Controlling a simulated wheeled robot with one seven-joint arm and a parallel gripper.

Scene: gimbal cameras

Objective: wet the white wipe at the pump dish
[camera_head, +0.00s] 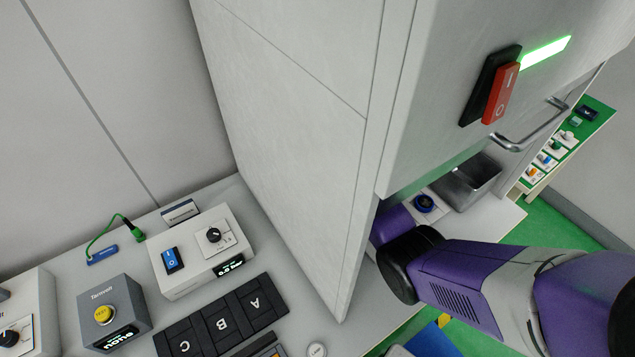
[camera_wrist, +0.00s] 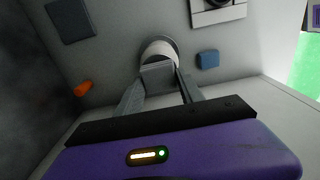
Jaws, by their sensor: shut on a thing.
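In the wrist view my gripper (camera_wrist: 160,82) is shut on a small pale grey piece (camera_wrist: 158,72), which looks like the white wipe in shade. Just beyond it, and partly hidden by it, is a round white thing with a dark rim (camera_wrist: 158,47), which may be the pump dish. I cannot tell whether the held piece touches it. In the head view my purple arm reaches into the opening under a white cabinet, and the cabinet wall hides my gripper and the held piece.
In the wrist view a blue block (camera_wrist: 208,58) lies to the right, an orange piece (camera_wrist: 83,88) to the left and a dark square (camera_wrist: 70,20) at upper left. In the head view the cabinet (camera_head: 290,110) has a red switch (camera_head: 499,93); a steel basin (camera_head: 470,184) stands under it.

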